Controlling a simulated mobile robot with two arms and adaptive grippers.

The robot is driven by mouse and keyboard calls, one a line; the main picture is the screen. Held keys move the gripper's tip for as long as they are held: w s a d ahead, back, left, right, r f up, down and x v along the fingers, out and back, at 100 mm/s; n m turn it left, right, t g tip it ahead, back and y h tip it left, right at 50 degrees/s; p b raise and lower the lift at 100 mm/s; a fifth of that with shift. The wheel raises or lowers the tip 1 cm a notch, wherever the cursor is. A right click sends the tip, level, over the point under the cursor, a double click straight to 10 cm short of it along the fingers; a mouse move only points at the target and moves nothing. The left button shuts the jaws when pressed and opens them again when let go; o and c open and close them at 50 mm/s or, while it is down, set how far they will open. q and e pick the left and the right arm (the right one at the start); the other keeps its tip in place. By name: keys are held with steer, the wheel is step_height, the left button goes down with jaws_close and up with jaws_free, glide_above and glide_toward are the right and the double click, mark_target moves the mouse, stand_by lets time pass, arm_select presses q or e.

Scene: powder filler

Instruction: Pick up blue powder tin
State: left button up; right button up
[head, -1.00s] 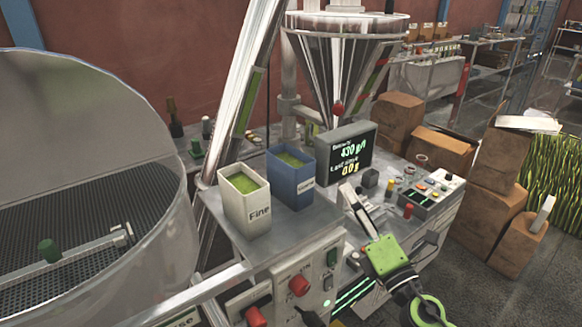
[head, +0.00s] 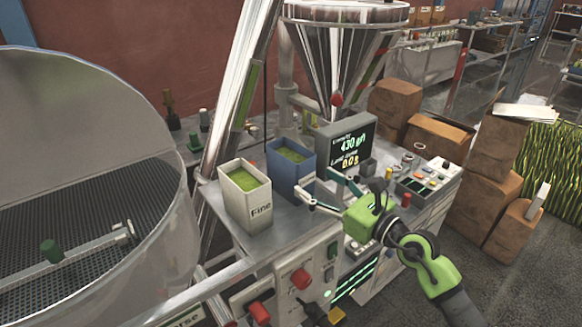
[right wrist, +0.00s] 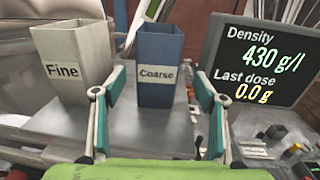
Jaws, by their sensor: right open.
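The blue powder tin (head: 291,170), filled with green powder, stands upright on the grey machine top. In the right wrist view the blue tin (right wrist: 160,52) carries a label reading "Coarse" and stands straight ahead, between the lines of the two fingers. My right gripper (head: 318,190) is open and empty, with its fingers pointing at the blue tin from the right. In the right wrist view the open fingers (right wrist: 160,92) reach toward the tin's lower part on either side; I cannot tell whether they touch it. My left gripper is not in view.
A white tin labelled "Fine" (head: 246,197) stands close to the left of the blue tin. A display (head: 346,150) reading 430 g/l stands just right of it. A metal hopper (head: 345,50) rises behind. A large round sieve drum (head: 95,170) fills the left.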

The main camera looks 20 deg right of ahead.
mark_target(308, 178)
steer(key=x, duration=0.4)
steer(key=shift+w+a+p, duration=0.15)
steer(key=shift+w+p, duration=0.25)
steer(key=shift+w+a+r, duration=0.1)
steer(key=shift+w, duration=0.1)
steer(key=p+x, duration=0.1)
steer(key=x, duration=0.3)
steer(key=shift+w+a+p, duration=0.25)
steer(key=shift+a+p, duration=0.05)
steer(key=shift+p, duration=0.05)
steer(key=shift+s, duration=0.1)
steer(key=c, duration=1.5)
